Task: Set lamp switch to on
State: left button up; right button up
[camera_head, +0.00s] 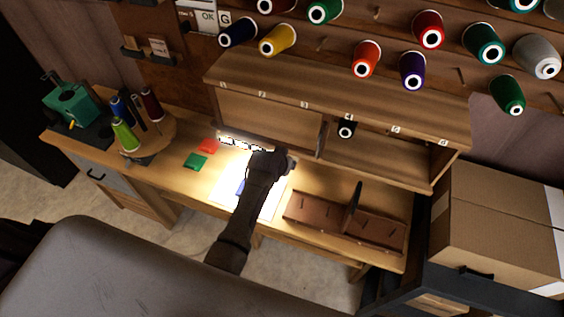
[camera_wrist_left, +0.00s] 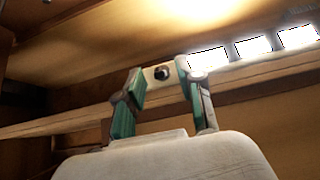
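The lamp (camera_head: 238,143) is a bar under the wooden shelf, with bright white lit panels; these panels (camera_wrist_left: 253,47) also show in the left wrist view. Strong light falls on the desk below it. A pale end plate with a round black switch (camera_wrist_left: 161,73) sits at the left end of the panels in the left wrist view. My left gripper (camera_wrist_left: 159,76) is open, its teal-padded fingers apart on either side of the switch; contact cannot be told. In the head view my left arm reaches under the shelf and hides the fingers. My right gripper is not in view.
The shelf (camera_head: 330,98) overhangs the desk. A brown wooden rack (camera_head: 330,219) stands right of my arm; red and green patches (camera_head: 196,160) lie left. Thread spools (camera_head: 125,135) stand farther left. A cardboard box (camera_head: 497,230) is at the right.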

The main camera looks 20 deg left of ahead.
pick_arm(q)
jog(key=v, duration=1.1)
jog(key=shift+s+r, duration=0.2)
jog(key=s+a+m+g, duration=0.1)
jog(key=s+a+g, duration=0.1)
jog(key=s, duration=1)
jog(key=s+a+m+g, duration=0.1)
jog(key=s+g, duration=0.1)
jog(key=s, duration=1.1)
notch_tip(320, 180, down, 34)
jog(key=s+g+b, duration=0.2)
jog(key=b, duration=0.6)
jog(key=s+a+f+b, duration=0.1)
jog(key=s+f+b, duration=0.2)
jog(key=s+f, duration=0.5)
jog(key=s+a+f+b, duration=0.2)
jog(key=s+f, duration=0.6)
jog(key=f, duration=0.6)
jog(key=shift+s+g+b, duration=0.2)
jog(key=shift+g+b, duration=0.2)
jog(key=shift+b, duration=0.35)
